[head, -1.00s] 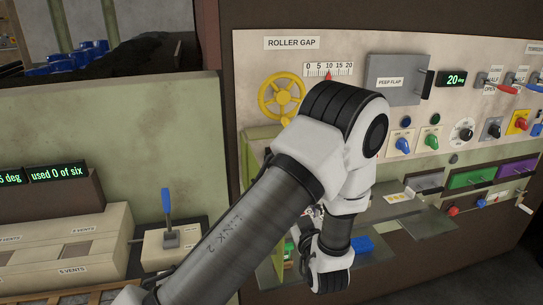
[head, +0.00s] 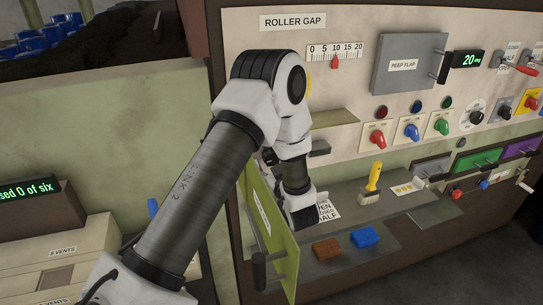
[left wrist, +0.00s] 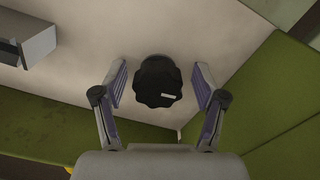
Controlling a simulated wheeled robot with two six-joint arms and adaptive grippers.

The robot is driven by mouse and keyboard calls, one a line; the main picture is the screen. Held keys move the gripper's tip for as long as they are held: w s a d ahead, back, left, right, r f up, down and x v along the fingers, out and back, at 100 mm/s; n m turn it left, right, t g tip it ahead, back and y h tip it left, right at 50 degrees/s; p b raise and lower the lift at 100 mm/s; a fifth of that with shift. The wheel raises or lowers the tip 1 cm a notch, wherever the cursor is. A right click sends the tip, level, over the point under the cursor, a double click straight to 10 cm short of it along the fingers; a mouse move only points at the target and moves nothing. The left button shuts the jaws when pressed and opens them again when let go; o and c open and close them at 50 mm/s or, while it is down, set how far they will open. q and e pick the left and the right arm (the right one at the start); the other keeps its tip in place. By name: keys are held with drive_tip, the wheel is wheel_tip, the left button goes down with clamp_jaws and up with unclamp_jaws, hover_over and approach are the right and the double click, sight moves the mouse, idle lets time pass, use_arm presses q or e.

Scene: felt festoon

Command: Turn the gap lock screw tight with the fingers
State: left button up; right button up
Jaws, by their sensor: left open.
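The gap lock screw (left wrist: 160,82) shows in the left wrist view as a black lobed knob with a small pale mark, on a cream panel. My left gripper (left wrist: 160,76) is open, with one finger on each side of the knob. A gap shows between each finger and the knob, so neither seems to touch it. In the head view my left arm hides the knob and most of the gripper. The roller gap scale (head: 335,51) has its red pointer near 10. My right gripper is not in view.
A grey box (left wrist: 40,40) juts from the panel beside the left finger. A green flap (head: 268,225) stands open below my arm. A yellow-handled tool (head: 374,177) and red-brown and blue blocks (head: 365,237) rest on the grey shelf. Switches line the panel at right.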

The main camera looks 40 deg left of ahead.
use_arm(q)
drive_tip(key=shift+s+d+r, duration=0.15)
drive_tip(key=shift+r, duration=0.05)
drive_tip(key=shift+d, duration=0.15)
drive_tip(key=shift+c, duration=1.3)
drive_tip(key=c, duration=0.9)
drive_tip(key=shift+r+m, duration=0.1)
drive_tip(key=shift+m, duration=0.2)
drive_tip(key=shift+r+m+p, duration=0.1)
drive_tip(key=shift+m+p, duration=0.7)
drive_tip(key=shift+m, duration=0.4)
drive_tip(key=shift+m+p, duration=0.95)
drive_tip(key=shift+m, duration=0.95)
